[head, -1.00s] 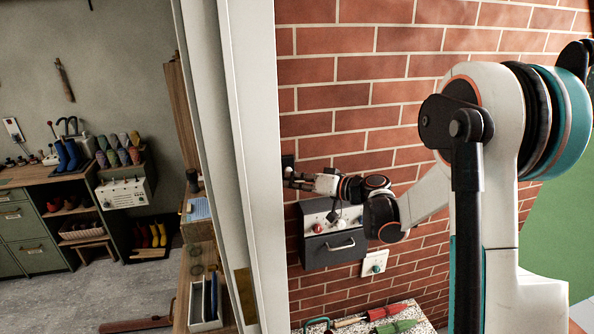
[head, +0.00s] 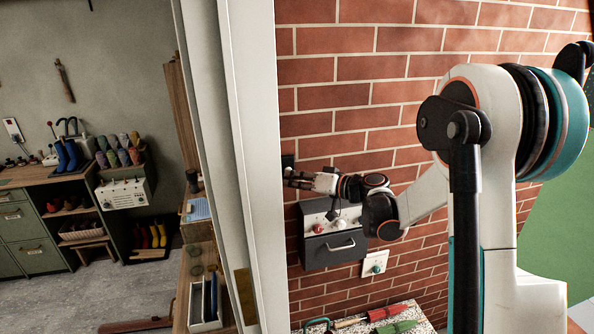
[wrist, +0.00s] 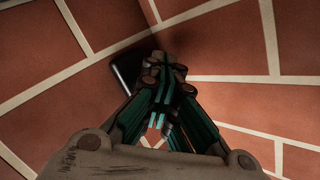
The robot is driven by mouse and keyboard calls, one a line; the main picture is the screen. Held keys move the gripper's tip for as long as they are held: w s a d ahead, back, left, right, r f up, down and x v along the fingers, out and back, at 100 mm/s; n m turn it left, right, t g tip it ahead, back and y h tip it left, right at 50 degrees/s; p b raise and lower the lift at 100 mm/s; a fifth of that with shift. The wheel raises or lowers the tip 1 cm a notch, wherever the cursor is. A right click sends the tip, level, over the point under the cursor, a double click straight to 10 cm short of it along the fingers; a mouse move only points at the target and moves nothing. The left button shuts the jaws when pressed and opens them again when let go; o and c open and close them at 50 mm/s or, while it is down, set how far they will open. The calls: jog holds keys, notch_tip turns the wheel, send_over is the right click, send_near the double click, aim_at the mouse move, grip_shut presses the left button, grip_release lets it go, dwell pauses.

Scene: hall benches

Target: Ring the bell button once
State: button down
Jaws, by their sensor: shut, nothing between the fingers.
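A small dark wall plate (head: 288,161) sits on the brick wall beside the white door frame. It also shows in the wrist view (wrist: 124,66), partly covered by my fingers. I take it for the bell's plate, but its button cannot be made out. My gripper (head: 287,175) is shut and empty, with its fingertips at the lower part of this plate in the head view. In the wrist view my gripper (wrist: 165,62) overlaps the plate's right side. I cannot tell whether the fingertips touch it.
Just below my gripper hangs a grey box (head: 333,247) with knobs and a handle. A white plate with a teal knob (head: 375,263) is lower right of it. A speckled bench (head: 420,326) holds tools. The white door frame (head: 245,150) stands close left of my gripper.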

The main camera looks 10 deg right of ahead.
jog(key=shift+s, duration=0.85)
jog(key=s+b, duration=0.1)
jog(key=s, duration=0.4)
dwell(0.6)
